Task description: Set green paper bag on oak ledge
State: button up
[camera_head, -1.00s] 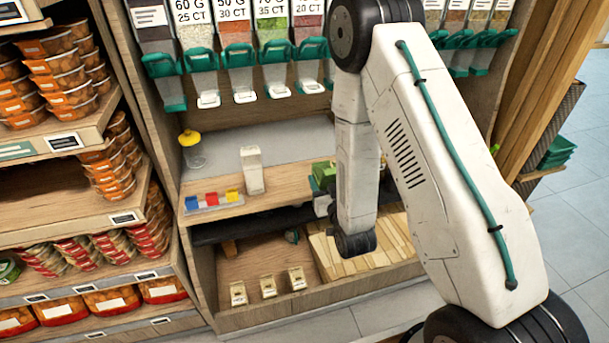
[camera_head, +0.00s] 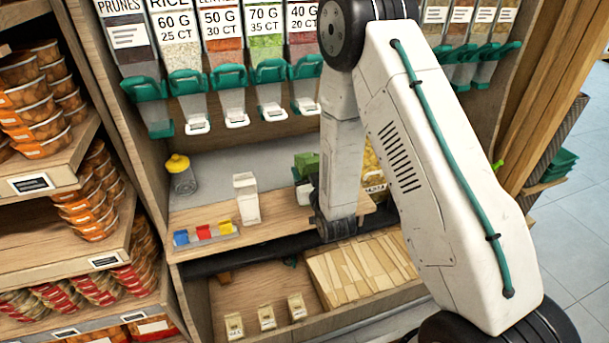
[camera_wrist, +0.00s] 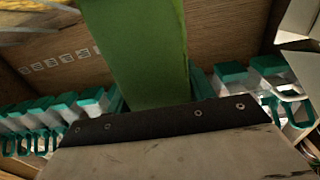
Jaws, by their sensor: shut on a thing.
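The green paper bag (camera_head: 306,164) shows just left of my forearm in the head view, above the back of the oak ledge (camera_head: 272,226). My arm hides part of it. In the wrist view the green bag (camera_wrist: 145,50) rises from my gripper (camera_wrist: 165,112), which is shut on it. The fingertips are mostly hidden by my arm in the head view. I cannot tell whether the bag touches the ledge.
Dispensers with green spouts (camera_head: 230,85) hang above. Below is a bin of wooden-looking packets (camera_head: 355,270).

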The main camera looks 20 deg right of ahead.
jog(key=shift+w+f, duration=0.3)
jog(key=shift+f, duration=0.6)
jog(key=shift+w+f, duration=0.25)
jog(key=shift+f, duration=0.65)
jog(key=o, duration=1.2)
jog(key=shift+f, duration=0.15)
